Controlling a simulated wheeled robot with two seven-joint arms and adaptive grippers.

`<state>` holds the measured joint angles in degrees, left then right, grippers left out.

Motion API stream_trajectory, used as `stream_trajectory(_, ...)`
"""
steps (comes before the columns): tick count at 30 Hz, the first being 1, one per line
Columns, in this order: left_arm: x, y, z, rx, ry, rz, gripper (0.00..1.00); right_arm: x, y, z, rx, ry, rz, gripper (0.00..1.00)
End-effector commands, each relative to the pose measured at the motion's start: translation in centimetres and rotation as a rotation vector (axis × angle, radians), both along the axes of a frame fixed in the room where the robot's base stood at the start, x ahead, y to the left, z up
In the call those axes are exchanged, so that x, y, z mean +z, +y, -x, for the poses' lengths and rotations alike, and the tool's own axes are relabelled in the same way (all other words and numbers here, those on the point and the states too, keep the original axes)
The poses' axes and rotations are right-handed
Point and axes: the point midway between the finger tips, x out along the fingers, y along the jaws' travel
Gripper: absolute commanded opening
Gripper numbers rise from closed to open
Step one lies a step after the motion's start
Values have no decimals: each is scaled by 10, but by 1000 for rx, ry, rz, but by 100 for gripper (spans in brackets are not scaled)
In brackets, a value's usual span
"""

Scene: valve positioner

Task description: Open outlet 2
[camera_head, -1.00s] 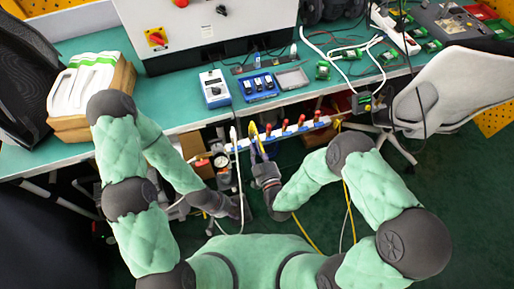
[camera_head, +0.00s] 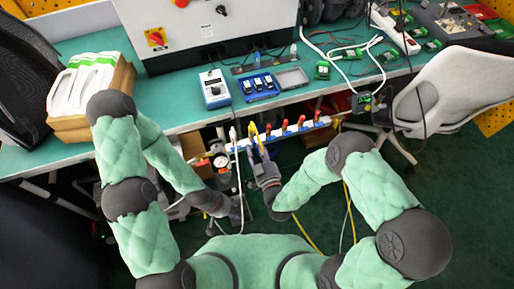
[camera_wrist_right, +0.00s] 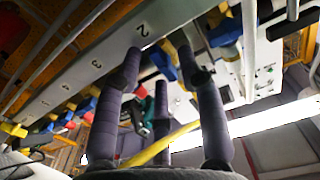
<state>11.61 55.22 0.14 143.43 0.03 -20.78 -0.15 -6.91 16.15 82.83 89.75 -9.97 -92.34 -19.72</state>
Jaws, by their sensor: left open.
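The white outlet manifold (camera_head: 240,144) runs below the table edge in the head view, with several red handles along it. In the right wrist view the manifold (camera_wrist_right: 105,68) carries the numbers 2 and 3. My right gripper (camera_wrist_right: 161,58) has its dark purple fingers spread at the manifold beside the number 2. A blue and yellow valve (camera_wrist_right: 163,62) shows between its fingertips; contact is not clear. The right gripper also shows in the head view (camera_head: 259,152). My left gripper (camera_head: 236,212) is lower, apart from the manifold, its fingers pointing right.
A yellow hose (camera_wrist_right: 160,147) passes behind the right fingers. White hoses hang near the left gripper. The green table (camera_head: 165,115) holds a blue meter (camera_head: 214,91) and a blue tray (camera_head: 258,87). A grey chair (camera_head: 455,92) stands at the right.

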Motion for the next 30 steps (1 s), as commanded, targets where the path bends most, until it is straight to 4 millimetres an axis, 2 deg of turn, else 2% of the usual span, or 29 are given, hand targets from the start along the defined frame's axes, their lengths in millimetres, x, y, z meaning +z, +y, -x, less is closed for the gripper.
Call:
stream_trajectory(11,0,0,0,0,0,0,46,1,-2,6,0,-1,1,41)
stream_trajectory(22,0,0,0,0,0,0,46,0,-19,57,-2,1,1,41)
stream_trajectory(30,0,0,0,0,0,0,46,0,-23,71,-1,-1,0,41)
